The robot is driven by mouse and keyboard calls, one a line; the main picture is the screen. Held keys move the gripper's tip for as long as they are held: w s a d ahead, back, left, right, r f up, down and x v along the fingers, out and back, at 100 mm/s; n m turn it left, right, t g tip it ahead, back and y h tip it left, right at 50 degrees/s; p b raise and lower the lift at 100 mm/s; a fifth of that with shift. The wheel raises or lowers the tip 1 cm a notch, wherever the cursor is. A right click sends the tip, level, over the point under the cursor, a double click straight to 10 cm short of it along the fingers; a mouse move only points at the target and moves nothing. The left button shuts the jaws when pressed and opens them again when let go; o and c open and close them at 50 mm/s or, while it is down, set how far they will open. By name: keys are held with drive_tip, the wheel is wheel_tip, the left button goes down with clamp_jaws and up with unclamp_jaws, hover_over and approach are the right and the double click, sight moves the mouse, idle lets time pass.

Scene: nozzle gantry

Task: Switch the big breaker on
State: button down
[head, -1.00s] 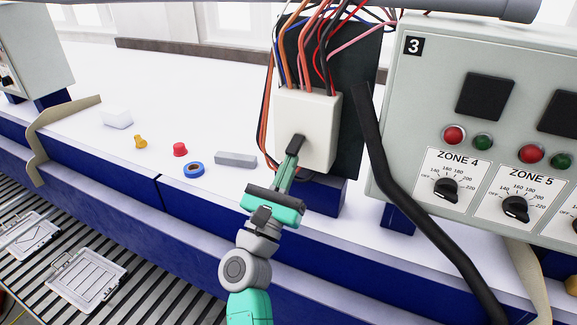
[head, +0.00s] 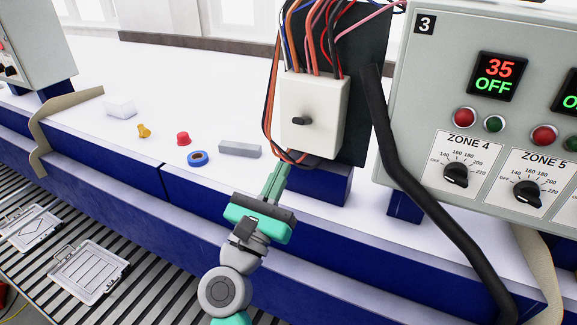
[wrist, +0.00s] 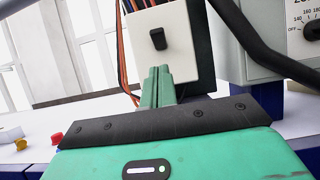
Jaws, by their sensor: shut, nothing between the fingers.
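The big breaker (head: 317,104) is a white box with a dark handle (head: 300,121) on its front face, fed by several coloured wires from above. In the head view the handle lies roughly horizontal. The breaker also shows in the wrist view (wrist: 179,62), with its dark handle (wrist: 157,39) above my fingertips. My gripper (head: 281,170) is shut and empty, just below the breaker's lower edge and apart from the handle. Its green fingers show close together in the wrist view (wrist: 157,72).
A grey control panel (head: 440,75) marked 3 stands at right, with a lit display (head: 496,77) reading 35 and OFF. A thick black cable (head: 395,160) hangs between it and the breaker. Small loose items, including blue tape (head: 198,158) and a grey block (head: 240,149), lie on the white bench.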

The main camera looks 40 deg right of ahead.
drive_tip(key=s+a+r, duration=0.1)
drive_tip(key=s+a, duration=0.1)
drive_tip(key=a, duration=0.3)
drive_tip(key=shift+a+r, duration=0.15)
drive_tip(key=shift+a, duration=0.25)
